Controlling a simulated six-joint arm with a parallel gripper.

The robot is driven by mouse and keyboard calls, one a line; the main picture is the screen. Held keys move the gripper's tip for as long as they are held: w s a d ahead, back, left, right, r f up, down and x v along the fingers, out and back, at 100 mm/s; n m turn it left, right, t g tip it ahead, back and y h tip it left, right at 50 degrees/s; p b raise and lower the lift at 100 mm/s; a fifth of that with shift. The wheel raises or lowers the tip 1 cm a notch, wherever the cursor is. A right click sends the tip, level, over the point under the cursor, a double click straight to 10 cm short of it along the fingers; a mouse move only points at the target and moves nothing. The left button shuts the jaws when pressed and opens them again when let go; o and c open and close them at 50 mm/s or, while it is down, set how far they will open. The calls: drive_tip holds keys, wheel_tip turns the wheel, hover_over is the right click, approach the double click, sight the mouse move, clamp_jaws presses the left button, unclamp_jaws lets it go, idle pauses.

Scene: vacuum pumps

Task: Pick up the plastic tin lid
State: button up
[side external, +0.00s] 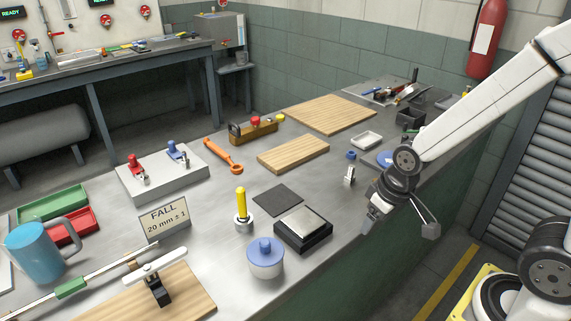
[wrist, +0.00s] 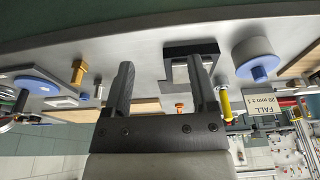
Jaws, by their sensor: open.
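A white round tin (side external: 266,266) stands on the bench, with a blue plastic lid (side external: 265,248) with a small knob on top. In the wrist view the tin (wrist: 255,50) and its blue lid (wrist: 259,69) are at the upper right, outside the fingers. My gripper (side external: 371,222) hangs at the bench's near edge, right of the tin and well apart from it. In the wrist view its two fingers (wrist: 162,72) are spread, with nothing held between them. A flat blue disc (side external: 385,159) lies farther back, partly hidden by my arm; it also shows in the wrist view (wrist: 37,86).
A black block with a silver plate (side external: 303,223) stands between the tin and my gripper. A yellow-handled tool (side external: 241,205) stands upright left of it. A FALL sign (side external: 165,219), a dark mat (side external: 278,199) and a wooden board (side external: 293,154) are nearby.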

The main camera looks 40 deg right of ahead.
drive_tip(key=shift+w, duration=0.1)
wheel_tip(320, 180, up, 2)
drive_tip(key=m+g, duration=0.3)
drive_tip(key=m, duration=1.1)
hover_over(264, 243)
drive_tip(key=shift+a, duration=0.1)
drive_tip(key=shift+f, duration=1.3)
drive_tip(key=shift+f, duration=2.55)
